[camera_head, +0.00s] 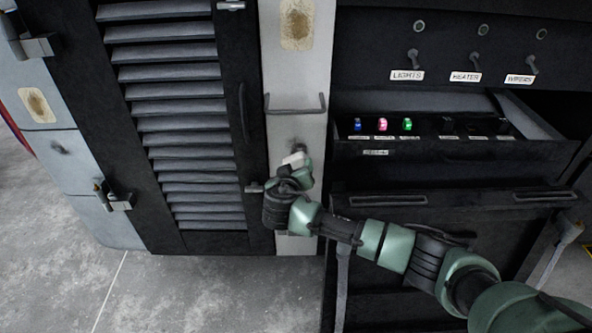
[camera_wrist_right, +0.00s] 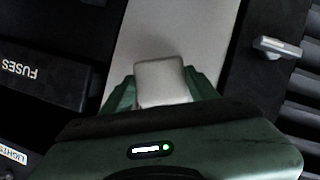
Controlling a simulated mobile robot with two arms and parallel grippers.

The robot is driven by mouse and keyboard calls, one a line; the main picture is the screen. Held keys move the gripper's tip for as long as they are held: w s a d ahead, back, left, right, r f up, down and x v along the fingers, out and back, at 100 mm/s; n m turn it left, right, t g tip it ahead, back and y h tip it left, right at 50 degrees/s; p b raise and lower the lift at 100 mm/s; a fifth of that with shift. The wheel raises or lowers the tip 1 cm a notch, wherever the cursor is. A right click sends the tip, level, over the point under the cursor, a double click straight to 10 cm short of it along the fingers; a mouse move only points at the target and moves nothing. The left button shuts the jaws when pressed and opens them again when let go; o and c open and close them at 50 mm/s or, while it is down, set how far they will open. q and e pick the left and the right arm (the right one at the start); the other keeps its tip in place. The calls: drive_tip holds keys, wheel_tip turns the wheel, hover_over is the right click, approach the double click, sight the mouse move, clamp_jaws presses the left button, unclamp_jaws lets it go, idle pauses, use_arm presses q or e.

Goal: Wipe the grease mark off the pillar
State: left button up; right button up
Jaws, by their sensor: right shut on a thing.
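The pillar (camera_head: 297,75) is a pale grey upright strip between the black louvred door and the dark console. It also fills the middle of the right wrist view (camera_wrist_right: 180,30). A small dark smudge (camera_head: 299,146) shows on it below the bar handle; the block partly covers this area. My right gripper (camera_head: 296,170) is low in front of the pillar, shut on a pale, rounded block (camera_wrist_right: 162,78). The block (camera_head: 294,159) is at or very close to the pillar face; I cannot tell whether it touches. My left gripper is not in view.
A bar handle (camera_head: 295,110) crosses the pillar above my gripper. A beige-brown patch (camera_head: 297,24) is higher up. The louvred door (camera_head: 180,135) stands left, with a latch (camera_head: 254,188) beside my gripper. The console drawer (camera_head: 450,150) juts out right. Grey floor is clear below left.

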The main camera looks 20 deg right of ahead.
wheel_tip(320, 180, up, 2)
drive_tip(key=shift+s+r+p, duration=0.1)
drive_tip(key=shift+r+p, duration=0.15)
drive_tip(key=shift+p, duration=0.45)
drive_tip(key=shift+w+d+r+p, duration=0.15)
drive_tip(key=shift+r+p, duration=1)
drive_tip(key=shift+r, duration=0.65)
drive_tip(key=shift+w+a+r+p, duration=0.1)
drive_tip(key=shift+r+p, duration=1.05)
drive_tip(key=shift+r, duration=0.6)
drive_tip(key=shift+f, duration=0.15)
drive_tip(key=shift+s+f+b, duration=0.1)
drive_tip(key=shift+f+b, duration=1.5)
drive_tip(key=shift+f, duration=0.35)
wheel_tip(320, 180, down, 3)
drive_tip(key=b, duration=0.2)
drive_tip(key=shift+b, duration=0.35)
wheel_tip(320, 180, down, 3)
drive_tip(key=shift+f+b, duration=0.15)
drive_tip(key=shift+b, duration=1.1)
